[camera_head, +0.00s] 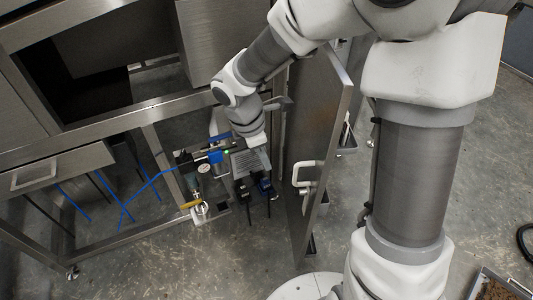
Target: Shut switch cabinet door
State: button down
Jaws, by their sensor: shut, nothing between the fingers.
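A tall brown-grey metal door panel (318,120), which I take for the switch cabinet door, stands open and upright right of centre, seen steeply from above. A pale loop handle (304,180) is on its left face. The cabinet's opening and the hinge are not clear behind my arm. My forearm reaches down to the left of the panel, and its white wrist end (254,139) hangs over a fixture, apart from the handle. The fingers of my gripper cannot be made out beyond the wrist, and I see nothing held.
Left of the panel is a fixture with blue parts, a round gauge (204,168), a yellow-handled valve (194,204) and black plugs (243,190). A steel frame (105,123) with blue and black cables fills the left. Concrete floor (200,265) is open at the front.

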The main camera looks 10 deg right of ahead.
jog(key=d+f+b, duration=0.3)
jog(key=d+f, duration=0.2)
jog(key=f, duration=0.1)
jog(key=shift+w+d+f, duration=0.25)
jog(key=shift+w+d, duration=0.05)
jog(key=shift+w, duration=0.1)
